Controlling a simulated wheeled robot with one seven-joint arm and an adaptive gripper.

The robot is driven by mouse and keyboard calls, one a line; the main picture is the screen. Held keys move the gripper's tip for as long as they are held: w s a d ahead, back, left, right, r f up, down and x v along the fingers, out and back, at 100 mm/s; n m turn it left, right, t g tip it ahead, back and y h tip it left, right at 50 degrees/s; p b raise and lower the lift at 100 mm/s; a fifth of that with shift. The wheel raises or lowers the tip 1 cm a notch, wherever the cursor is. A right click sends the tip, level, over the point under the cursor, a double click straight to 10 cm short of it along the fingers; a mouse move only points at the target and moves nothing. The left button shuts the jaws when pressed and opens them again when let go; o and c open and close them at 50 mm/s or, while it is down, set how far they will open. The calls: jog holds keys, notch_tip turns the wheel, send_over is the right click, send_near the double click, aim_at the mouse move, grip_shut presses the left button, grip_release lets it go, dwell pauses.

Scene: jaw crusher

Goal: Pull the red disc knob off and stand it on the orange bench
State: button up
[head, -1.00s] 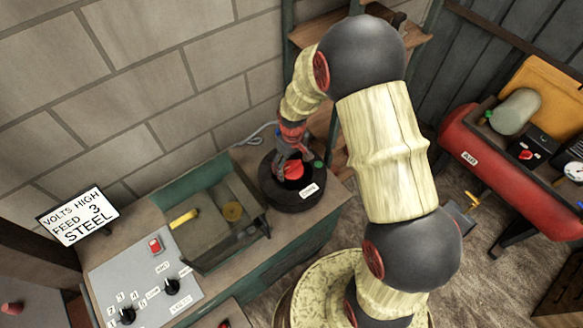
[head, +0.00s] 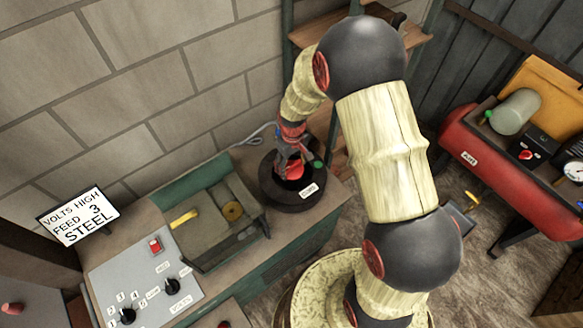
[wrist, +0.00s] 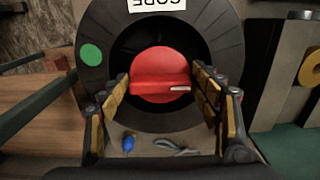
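The red disc knob (wrist: 160,75) sits in the middle of a black ring labelled CORE (wrist: 215,45), with a raised bar across its face. In the head view the red knob (head: 295,169) shows partly behind my gripper (head: 292,158). In the wrist view my gripper (wrist: 160,92) has one finger on each side of the knob, apart, with a narrow gap showing beside the bar. An orange panel (head: 545,88) stands at the far right in the head view; I cannot tell whether it is the orange bench.
A jaw crusher box (head: 225,215) stands left of the ring on the worktop. A grey control panel (head: 145,283) with knobs and a sign (head: 78,216) are further left. A red tank (head: 480,165) is at the right. A wooden shelf stands behind the arm.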

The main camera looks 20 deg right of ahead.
aim_at(293, 165)
jog(key=c, duration=1.1)
jog(key=shift+c, duration=0.2)
jog(key=shift+r, duration=0.15)
jog(key=shift+r+p, duration=1.95)
jog(key=shift+r, duration=0.95)
jog(key=shift+f, duration=0.15)
